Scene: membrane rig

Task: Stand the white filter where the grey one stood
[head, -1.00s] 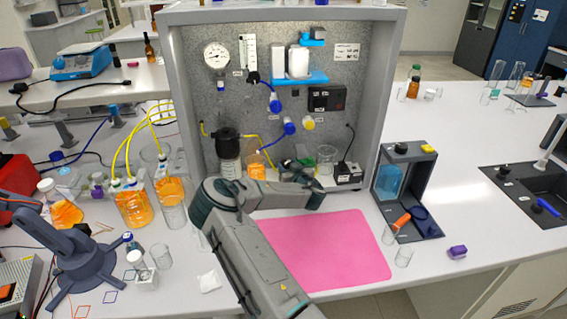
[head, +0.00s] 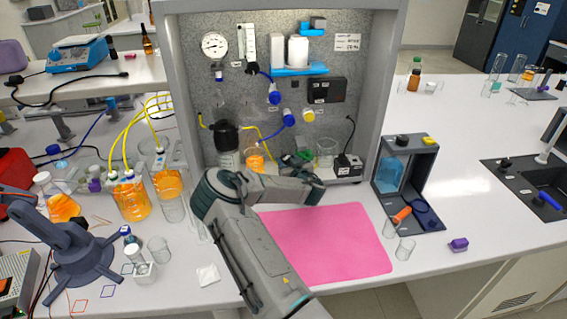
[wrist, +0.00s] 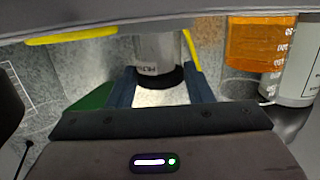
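A white bottle-shaped cylinder (head: 298,50), which looks like the white filter, stands on the blue shelf of the rig's back panel, beside a paler block (head: 278,50). In the wrist view a grey cylinder (wrist: 158,52) with printed lettering and a black end ring shows just beyond my gripper (wrist: 160,88). It may be the grey filter; I cannot tell for sure. My two dark blue fingers are apart and flank the black ring. Whether they touch it is unclear. In the head view my arm hides the fingers and this cylinder.
A black-capped vessel (head: 224,135) and an orange beaker (head: 255,160) stand close by in the rig. A clear beaker (head: 326,152) and black box (head: 347,166) stand to the right. The pink mat (head: 335,245) in front is bare. A dark open stand (head: 408,180) is right of it.

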